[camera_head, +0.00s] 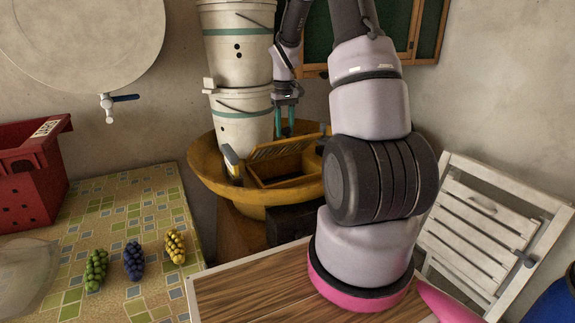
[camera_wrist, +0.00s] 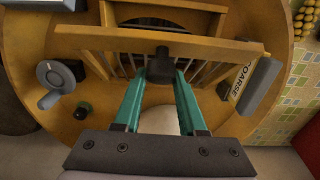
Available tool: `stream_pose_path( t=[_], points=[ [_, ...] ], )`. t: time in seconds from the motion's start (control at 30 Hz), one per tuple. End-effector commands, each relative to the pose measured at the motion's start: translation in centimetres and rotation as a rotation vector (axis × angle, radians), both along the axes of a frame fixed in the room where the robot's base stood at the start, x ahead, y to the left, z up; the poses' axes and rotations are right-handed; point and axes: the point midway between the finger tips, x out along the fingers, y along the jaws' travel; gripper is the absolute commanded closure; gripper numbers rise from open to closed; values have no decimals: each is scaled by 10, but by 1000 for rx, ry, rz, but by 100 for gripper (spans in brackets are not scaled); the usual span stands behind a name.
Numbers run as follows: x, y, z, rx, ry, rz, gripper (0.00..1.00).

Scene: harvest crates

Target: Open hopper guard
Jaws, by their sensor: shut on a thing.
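The hopper guard is a slatted wooden grate (camera_head: 290,146) over the square opening of the round yellow hopper (camera_head: 205,165). It looks tilted up, with its near edge raised above the opening's frame. In the wrist view the guard's front bar (camera_wrist: 100,38) crosses the picture, with slats behind and below it. A dark knob (camera_wrist: 160,66) sits at the bar's middle. My gripper (camera_wrist: 160,80) has its teal fingers shut on this knob.
Stacked white buckets (camera_head: 238,60) stand beside my gripper. A block labelled COARSE (camera_wrist: 258,84) and a grey dial (camera_wrist: 55,75) sit on the hopper rim. Grape bunches (camera_head: 133,260) lie on the tiled table near a red crate (camera_head: 35,180). A folding chair (camera_head: 480,220) stands right.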

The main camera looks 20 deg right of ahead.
Motion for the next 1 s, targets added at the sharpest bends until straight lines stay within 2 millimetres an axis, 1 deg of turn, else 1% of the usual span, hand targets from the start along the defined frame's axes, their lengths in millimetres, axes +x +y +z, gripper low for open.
stream_pose_path(
  t=[0.03, 0.1, 0.5, 1.0],
  points=[
    [4, 0, 3, -2, -7, 2, 100],
    [6, 0, 4, -1, -6, 2, 100],
    [8, 0, 5, -1, -4, 1, 100],
    [43, 1, 18, -1, -3, 1, 100]
  ],
)
